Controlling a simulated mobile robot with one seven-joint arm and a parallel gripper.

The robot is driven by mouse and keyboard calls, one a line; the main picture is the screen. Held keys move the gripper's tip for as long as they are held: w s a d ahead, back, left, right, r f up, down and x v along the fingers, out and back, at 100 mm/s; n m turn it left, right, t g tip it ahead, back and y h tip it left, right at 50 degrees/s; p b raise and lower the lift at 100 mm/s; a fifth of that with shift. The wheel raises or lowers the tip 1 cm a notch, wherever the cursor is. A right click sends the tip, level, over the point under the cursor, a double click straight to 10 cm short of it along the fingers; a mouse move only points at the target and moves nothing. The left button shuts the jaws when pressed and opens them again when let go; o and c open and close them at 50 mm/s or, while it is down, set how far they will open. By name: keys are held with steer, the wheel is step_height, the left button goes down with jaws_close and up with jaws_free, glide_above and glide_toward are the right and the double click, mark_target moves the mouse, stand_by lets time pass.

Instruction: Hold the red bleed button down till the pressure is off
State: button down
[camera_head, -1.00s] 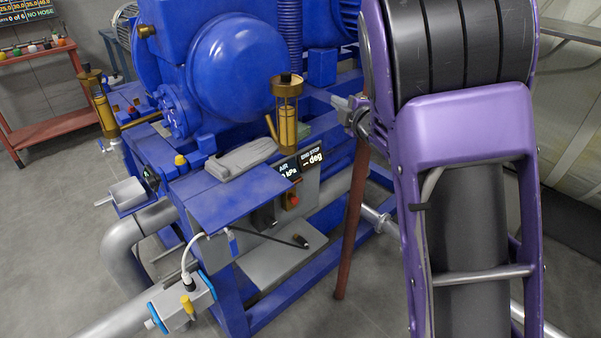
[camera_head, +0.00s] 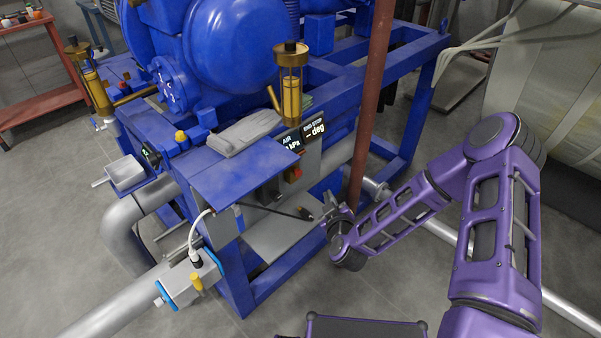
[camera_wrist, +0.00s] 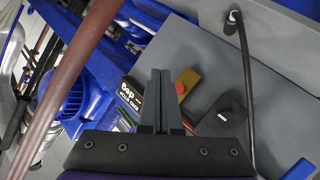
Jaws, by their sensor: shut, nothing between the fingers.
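The red button (camera_wrist: 180,88) sits on a brass-coloured block on the grey panel in the wrist view, just right of my fingertips. In the head view the red button (camera_head: 295,173) is small, on the panel below the displays. My gripper (camera_wrist: 160,76) is shut and empty, its fingers pointing toward the panel. In the head view my gripper (camera_head: 329,205) is right of and below the button. I cannot tell the exact gap, but no contact shows. The AIR kPa and END STOP display (camera_head: 303,137) is above the button; its AIR digits are partly hidden.
A brown-red upright pole (camera_head: 371,100) stands close beside my arm. A black cable (camera_wrist: 247,85) hangs nearby. A blue shelf (camera_head: 222,187) overhangs the panel's left side.

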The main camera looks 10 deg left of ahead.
mark_target(297, 172)
steer(key=shift+s+d+r+m+h, duration=0.1)
steer(key=shift+r+m+h, duration=0.15)
steer(key=shift+m, duration=0.25)
steer(key=shift+d+r+m+h, duration=0.1)
steer(key=shift+m+h, duration=0.25)
steer(key=shift+m, duration=0.15)
steer(key=w+a, duration=0.5)
steer(key=a, duration=0.2)
steer(key=shift+w+b, duration=0.25)
steer(key=shift+b, duration=0.2)
stand_by(1.4)
steer(key=shift+w+a, duration=0.25)
steer(key=shift+w, duration=0.05)
steer(key=shift+w+a, duration=0.3)
steer(key=shift+a, duration=0.15)
stand_by(2.1)
stand_by(0.6)
steer(key=shift+s+d, duration=0.6)
steer(key=shift+d, duration=0.15)
